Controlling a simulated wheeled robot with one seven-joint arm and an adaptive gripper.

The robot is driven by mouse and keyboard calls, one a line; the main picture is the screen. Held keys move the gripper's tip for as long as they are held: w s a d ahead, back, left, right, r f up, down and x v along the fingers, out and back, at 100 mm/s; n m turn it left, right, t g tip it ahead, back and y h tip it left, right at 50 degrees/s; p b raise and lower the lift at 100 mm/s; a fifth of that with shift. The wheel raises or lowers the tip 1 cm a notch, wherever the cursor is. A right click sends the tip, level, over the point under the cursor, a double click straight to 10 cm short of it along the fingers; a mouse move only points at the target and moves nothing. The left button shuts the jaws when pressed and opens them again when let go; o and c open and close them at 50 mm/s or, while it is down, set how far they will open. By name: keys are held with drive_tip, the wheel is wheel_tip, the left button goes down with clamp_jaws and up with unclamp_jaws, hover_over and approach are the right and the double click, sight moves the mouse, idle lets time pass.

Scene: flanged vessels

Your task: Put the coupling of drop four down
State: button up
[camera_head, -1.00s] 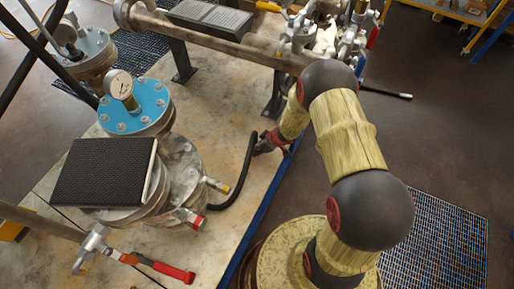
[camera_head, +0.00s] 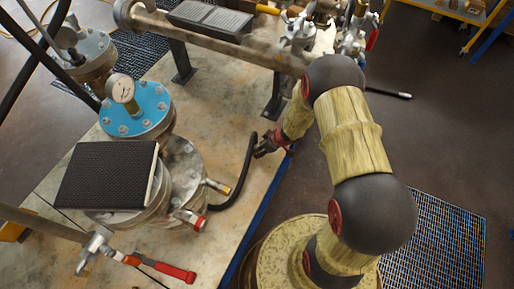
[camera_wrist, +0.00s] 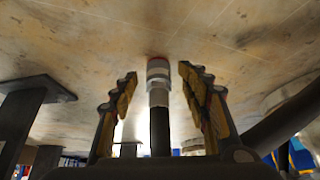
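The coupling (camera_wrist: 158,80) is a metal end piece with a thin red ring, on a black hose (camera_wrist: 160,130). In the wrist view it stands between the two fingers of my gripper (camera_wrist: 160,84), with a visible gap on each side. The fingers are spread and not closed on it. The coupling's tip appears against or close to the pale bench top; I cannot tell if it touches. In the head view my gripper (camera_head: 267,145) is low at the bench's blue edge, beside the black hose (camera_head: 242,180). The coupling itself is hidden or too small there.
The pale bench top (camera_head: 225,120) is clear left of my gripper. Flanged vessels, one with a blue lid (camera_head: 140,108) and gauge, stand at left. A black ribbed box (camera_head: 105,175) sits on the nearer vessel. A large pipe (camera_head: 215,45) on legs runs behind.

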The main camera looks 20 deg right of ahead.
drive_tip(key=p+v, duration=0.4)
drive_tip(key=v, duration=0.5)
drive_tip(key=w+d+r+m+t+h, duration=0.1)
drive_tip(key=w+d+r+h, duration=0.15)
drive_tip(key=r, duration=0.55)
drive_tip(key=w+d+r+m+t+h, duration=0.1)
drive_tip(key=w+d+r+h, duration=0.2)
drive_tip(key=r, duration=0.6)
drive_tip(key=s+d+r+m+h, duration=0.1)
drive_tip(key=s+r, duration=0.1)
drive_tip(key=r, duration=0.5)
drive_tip(key=s+d+r+m, duration=0.1)
drive_tip(key=s+r+m, duration=0.1)
drive_tip(key=r, duration=0.6)
drive_tip(key=s+a+r+y, duration=0.1)
drive_tip(key=s+a+r, duration=0.3)
drive_tip(key=s, duration=0.3)
drive_tip(key=s+a+r+m+y, duration=0.1)
drive_tip(key=s+a+r, duration=0.2)
drive_tip(key=s, duration=0.5)
drive_tip(key=s+a+r+m+g+y, duration=0.1)
drive_tip(key=s+a+r, duration=0.3)
drive_tip(key=s, duration=0.4)
drive_tip(key=shift+s+a+r, duration=0.25)
drive_tip(key=shift+a+r, duration=0.1)
drive_tip(key=shift+a, duration=0.05)
